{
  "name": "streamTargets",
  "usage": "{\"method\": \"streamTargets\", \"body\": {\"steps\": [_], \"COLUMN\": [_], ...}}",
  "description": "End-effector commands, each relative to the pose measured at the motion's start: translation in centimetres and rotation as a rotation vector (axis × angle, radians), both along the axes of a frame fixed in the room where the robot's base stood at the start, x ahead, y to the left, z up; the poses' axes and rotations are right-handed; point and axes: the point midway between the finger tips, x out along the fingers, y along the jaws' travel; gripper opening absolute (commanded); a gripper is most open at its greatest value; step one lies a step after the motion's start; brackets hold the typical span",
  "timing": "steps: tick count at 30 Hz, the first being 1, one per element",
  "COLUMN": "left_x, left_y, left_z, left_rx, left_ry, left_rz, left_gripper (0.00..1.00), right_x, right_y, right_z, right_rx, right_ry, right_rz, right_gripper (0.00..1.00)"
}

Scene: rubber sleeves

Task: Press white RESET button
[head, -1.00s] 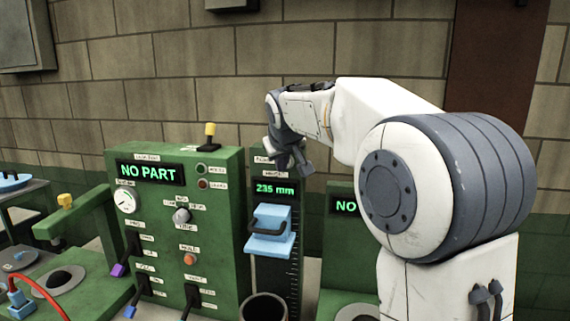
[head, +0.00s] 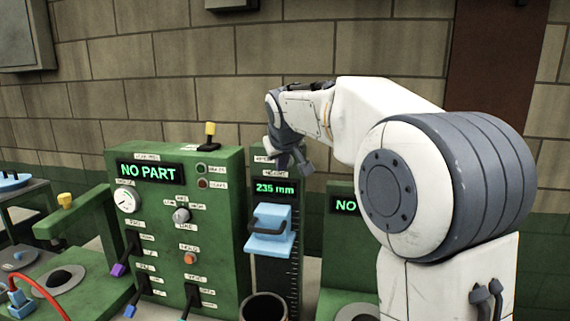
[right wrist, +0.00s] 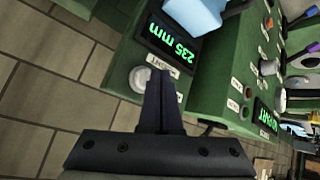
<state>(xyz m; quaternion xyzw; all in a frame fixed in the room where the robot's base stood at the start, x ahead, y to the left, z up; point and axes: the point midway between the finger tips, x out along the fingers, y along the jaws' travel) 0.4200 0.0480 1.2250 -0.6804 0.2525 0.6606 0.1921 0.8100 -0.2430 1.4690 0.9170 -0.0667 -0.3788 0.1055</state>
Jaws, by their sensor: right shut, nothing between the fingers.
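A round white button (right wrist: 140,79) shows in the right wrist view, on the green top of the post with the "235 mm" display (right wrist: 172,46). My right gripper (right wrist: 159,78) is shut and empty. Its fingertips appear right beside the button, overlapping its edge in the picture; I cannot tell whether they touch it. In the head view my right gripper (head: 284,162) is above the same display (head: 275,188), and the button is hidden there. My left gripper is not in view.
A light-blue block with a dark handle (head: 270,232) is on the post below the display. A green panel reading "NO PART" (head: 150,172), with a gauge, knob and levers, stands to the left. A dark cup (head: 264,306) is in front. A brick wall is behind.

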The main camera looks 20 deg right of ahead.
Motion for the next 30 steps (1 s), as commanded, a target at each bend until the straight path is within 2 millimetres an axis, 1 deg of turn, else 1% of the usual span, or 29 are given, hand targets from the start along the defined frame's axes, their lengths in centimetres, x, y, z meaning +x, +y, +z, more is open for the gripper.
{"method": "streamTargets", "body": {"steps": [17,25,30], "left_x": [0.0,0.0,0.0], "left_y": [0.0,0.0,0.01], "left_z": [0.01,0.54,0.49], "left_rx": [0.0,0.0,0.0], "left_ry": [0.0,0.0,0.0], "left_rz": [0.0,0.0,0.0], "left_gripper": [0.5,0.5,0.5], "right_x": [0.01,0.65,0.72], "right_y": [-0.01,-0.4,-0.44], "right_z": [0.0,0.08,0.01], "right_rx": [0.0,0.0,-0.001], "right_ry": [0.0,0.0,0.0], "right_rz": [0.0,0.0,0.001], "right_gripper": [0.0,0.0,0.0]}}
